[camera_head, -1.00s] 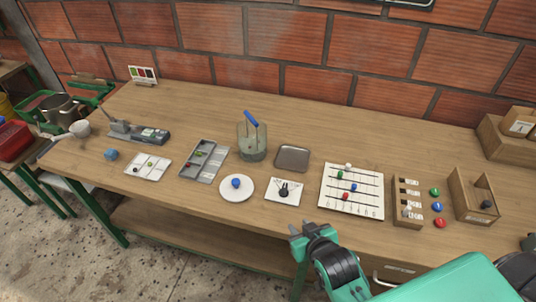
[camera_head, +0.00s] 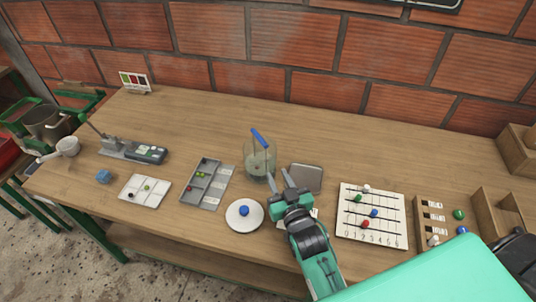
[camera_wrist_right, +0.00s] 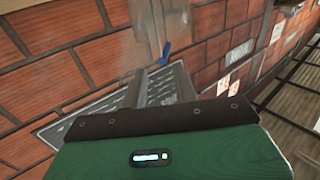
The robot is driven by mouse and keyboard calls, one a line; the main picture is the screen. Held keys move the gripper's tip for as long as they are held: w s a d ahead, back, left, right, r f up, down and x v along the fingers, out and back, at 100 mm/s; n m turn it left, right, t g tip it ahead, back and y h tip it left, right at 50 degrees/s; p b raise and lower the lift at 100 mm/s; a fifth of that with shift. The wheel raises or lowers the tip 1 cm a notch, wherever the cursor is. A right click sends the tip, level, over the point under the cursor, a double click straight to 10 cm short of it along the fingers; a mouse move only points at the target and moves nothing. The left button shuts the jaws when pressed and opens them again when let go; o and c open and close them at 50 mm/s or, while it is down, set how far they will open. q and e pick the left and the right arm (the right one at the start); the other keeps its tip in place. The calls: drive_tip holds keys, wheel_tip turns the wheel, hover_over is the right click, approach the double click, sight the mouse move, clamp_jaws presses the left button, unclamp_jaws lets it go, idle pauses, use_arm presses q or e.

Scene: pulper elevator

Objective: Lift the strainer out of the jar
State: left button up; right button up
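The clear glass jar (camera_head: 260,168) stands upright on the bench, with the strainer's blue handle (camera_head: 259,138) sticking up out of it at a tilt. The strainer's lower part inside the jar is hard to make out. My right gripper (camera_head: 278,178) is just in front and to the right of the jar, with its two fingers apart and nothing between them. In the right wrist view the blue handle (camera_wrist_right: 165,53) shows beyond the open fingers (camera_wrist_right: 143,92), and the jar is a faint see-through shape. My left gripper is not in view.
A grey metal tray (camera_head: 306,178) lies right of the jar, partly behind my gripper. A white disc with a blue knob (camera_head: 244,214) is in front, and a grey compartment tray (camera_head: 207,184) is on the left. The bench behind the jar is clear up to the brick wall.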

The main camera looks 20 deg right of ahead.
drive_tip(key=w+p, duration=0.2)
drive_tip(key=w, duration=1)
drive_tip(key=shift+w, duration=0.35)
drive_tip(key=shift+f, duration=0.1)
clamp_jaws()
drive_tip(key=shift+p, duration=0.3)
